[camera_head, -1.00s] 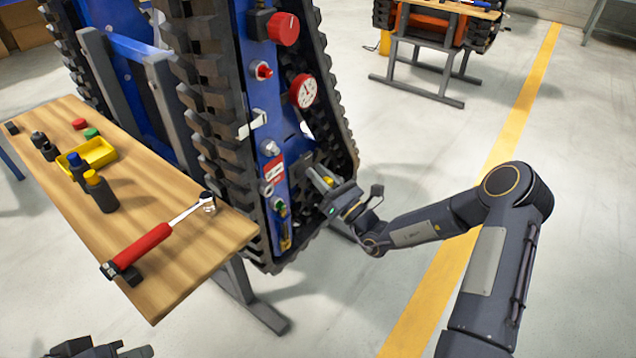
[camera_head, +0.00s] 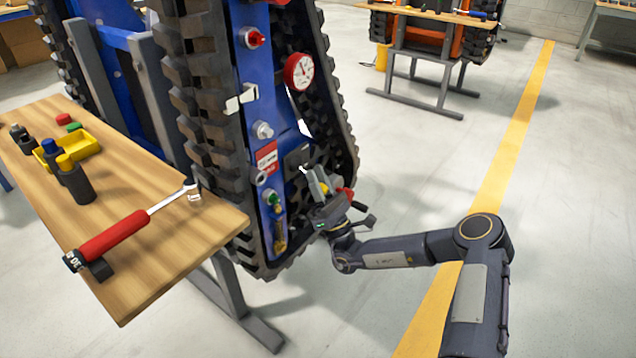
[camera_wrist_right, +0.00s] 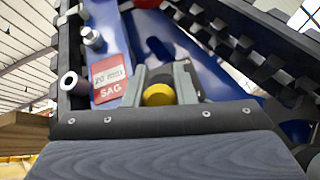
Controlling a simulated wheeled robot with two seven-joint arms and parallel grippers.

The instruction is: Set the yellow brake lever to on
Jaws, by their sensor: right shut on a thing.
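The yellow knob of the brake lever (camera_wrist_right: 158,95) shows in the right wrist view between the two grey fingers, close in front of the palm. My right gripper (camera_head: 317,182) is shut on it at the lower right of the blue carrier panel (camera_head: 232,50). In the head view only a bit of yellow (camera_head: 324,188) shows between the fingers. The lever's shaft and any on or off marking are hidden or too small to read. My left gripper is out of view.
The black track (camera_head: 335,110) runs close beside the right gripper. A red and white plate (camera_head: 267,158), a gauge (camera_head: 299,71) and several fittings sit on the panel. A wooden bench (camera_head: 175,255) with a red-handled wrench (camera_head: 112,235) stands left.

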